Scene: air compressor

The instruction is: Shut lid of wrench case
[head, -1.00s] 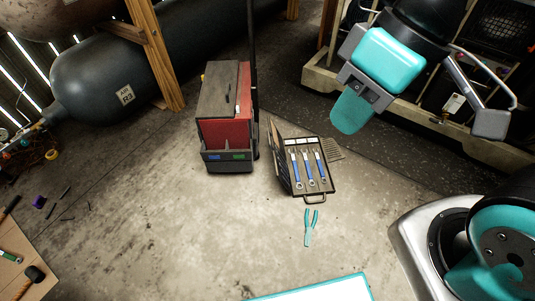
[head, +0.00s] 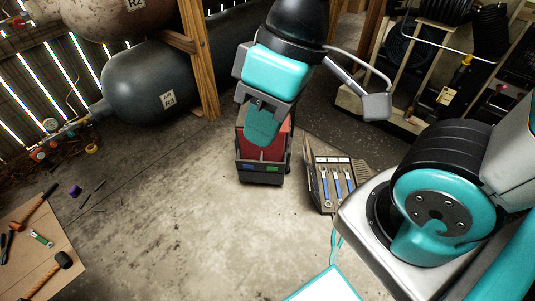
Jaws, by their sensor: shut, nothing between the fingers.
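The wrench case (head: 325,202) lies open on the concrete floor right of centre in the head view. Its dark lid (head: 309,172) stands up along the case's left side. Several blue-handled wrenches (head: 338,184) lie in the case. Its lower right part is hidden behind my base. My gripper (head: 262,128) is shut and empty. In the picture it lies up and left of the case, in front of the red and black tool box, and appears apart from the lid.
The red and black tool box (head: 262,172) stands just left of the case. A board with hammers (head: 35,250) is at the far left.

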